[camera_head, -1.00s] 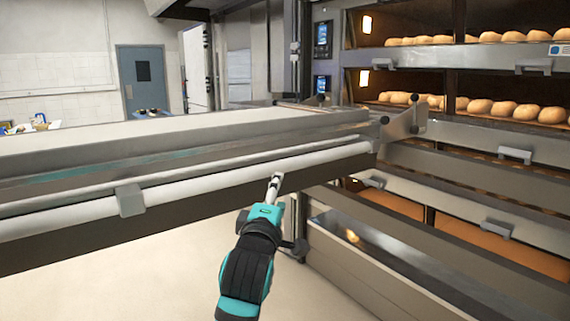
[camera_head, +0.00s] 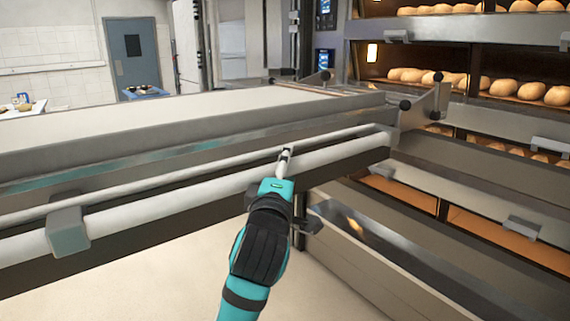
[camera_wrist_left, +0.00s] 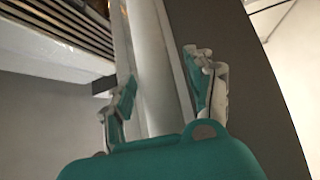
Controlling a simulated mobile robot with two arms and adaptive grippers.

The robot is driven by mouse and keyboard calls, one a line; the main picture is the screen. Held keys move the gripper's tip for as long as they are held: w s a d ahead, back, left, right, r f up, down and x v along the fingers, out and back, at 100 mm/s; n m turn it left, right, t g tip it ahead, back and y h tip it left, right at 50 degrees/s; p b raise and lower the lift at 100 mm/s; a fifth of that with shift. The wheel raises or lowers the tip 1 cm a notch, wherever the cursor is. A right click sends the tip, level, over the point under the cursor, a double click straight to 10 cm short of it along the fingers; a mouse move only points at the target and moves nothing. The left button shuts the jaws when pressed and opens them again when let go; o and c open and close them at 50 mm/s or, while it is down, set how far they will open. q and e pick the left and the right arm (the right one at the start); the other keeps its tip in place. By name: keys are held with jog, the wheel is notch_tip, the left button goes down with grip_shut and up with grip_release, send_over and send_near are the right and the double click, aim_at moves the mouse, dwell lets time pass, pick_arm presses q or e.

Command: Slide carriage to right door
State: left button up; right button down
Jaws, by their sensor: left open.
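The carriage (camera_head: 180,128) is a long pale loading bed with a metal front and a white round rail along its near side. Its right end stands in front of the deck ovens (camera_head: 470,150). My left gripper (camera_head: 286,155) is at the rail (camera_head: 200,190), near its right end. In the left wrist view the open fingers (camera_wrist_left: 160,95) stand on either side of the white rail (camera_wrist_left: 150,70), with gaps showing. Whether a finger touches it I cannot tell. My right gripper is in neither view.
Loaves (camera_head: 425,77) lie on the upper oven decks. A grey block (camera_head: 67,230) sits on the rail at the left. A blue door (camera_head: 133,55) is in the back wall. The pale floor (camera_head: 170,285) below the carriage looks clear.

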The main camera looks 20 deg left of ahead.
pick_arm(q)
jog(key=shift+s, duration=0.15)
jog(key=shift+c, duration=0.8)
grip_shut()
